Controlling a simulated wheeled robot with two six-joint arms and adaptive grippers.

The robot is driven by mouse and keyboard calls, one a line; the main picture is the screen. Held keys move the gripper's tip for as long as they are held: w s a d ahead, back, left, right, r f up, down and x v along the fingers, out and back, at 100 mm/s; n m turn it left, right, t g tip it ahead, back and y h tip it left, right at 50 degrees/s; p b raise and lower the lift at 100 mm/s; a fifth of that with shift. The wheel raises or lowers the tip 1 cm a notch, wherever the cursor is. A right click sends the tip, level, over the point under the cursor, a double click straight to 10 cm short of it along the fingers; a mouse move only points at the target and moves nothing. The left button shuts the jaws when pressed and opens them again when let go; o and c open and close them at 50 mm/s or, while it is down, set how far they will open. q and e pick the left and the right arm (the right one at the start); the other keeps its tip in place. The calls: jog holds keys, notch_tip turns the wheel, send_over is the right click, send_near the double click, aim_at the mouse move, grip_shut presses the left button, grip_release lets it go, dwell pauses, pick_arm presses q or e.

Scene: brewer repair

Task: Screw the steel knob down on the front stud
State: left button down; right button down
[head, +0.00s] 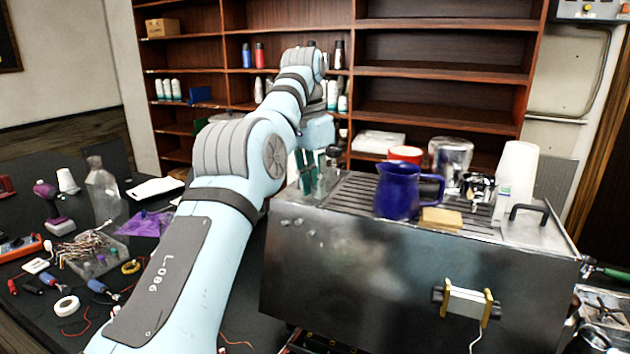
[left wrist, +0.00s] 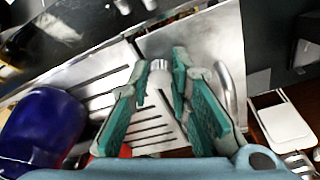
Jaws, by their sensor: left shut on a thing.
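My left gripper (head: 313,180) reaches down at the far left end of the brewer's steel top (head: 340,204). In the left wrist view its green-padded fingers (left wrist: 160,75) are closed around a small bright cylindrical piece, which looks like the steel knob (left wrist: 159,66). The knob stands at the edge of the slotted tray (left wrist: 118,82). The front stud is hidden, so I cannot tell how the knob sits on it. In the head view the fingers and arm hide the knob. My right gripper is not in view.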

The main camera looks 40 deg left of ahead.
pick_arm(q)
jog(key=shift+r+m+p, duration=0.3)
jog(key=shift+m+p, duration=0.1)
jog(key=shift+m, duration=0.5)
jog(key=shift+w+a+f+m, duration=0.1)
jog(key=shift+a+f+m, duration=0.05)
jog(key=shift+m, duration=0.65)
jog(key=c, duration=1.4)
grip_release()
jog(key=o, duration=0.4)
jog(key=shift+f, duration=0.1)
